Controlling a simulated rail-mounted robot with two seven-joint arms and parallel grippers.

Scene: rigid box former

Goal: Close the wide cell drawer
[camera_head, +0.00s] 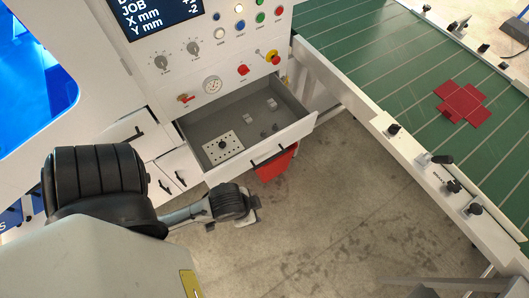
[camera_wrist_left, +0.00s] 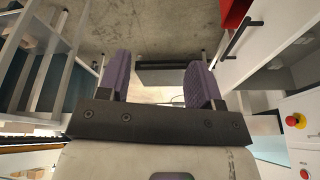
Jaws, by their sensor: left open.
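The wide cell drawer (camera_head: 290,136) is pulled out from the white machine in the head view. Its grey inside shows, and a dark bar handle (camera_head: 268,157) is on its front. My left gripper (camera_head: 253,213) is below and in front of the drawer in that view, apart from the handle. In the left wrist view my left gripper (camera_wrist_left: 158,78) is open, with nothing seen between its purple pads. A white front with a dark handle (camera_wrist_left: 242,36), likely the drawer's, is to the right of the pads there. My right gripper is not in view.
A perforated white plate (camera_head: 222,148) and small parts lie in the drawer. A red bin (camera_head: 276,165) is below it. Closed smaller drawers (camera_head: 180,167) are on the left. A green conveyor (camera_head: 400,75) carries a red cross-shaped blank (camera_head: 462,102). Bare floor (camera_head: 340,210) lies between.

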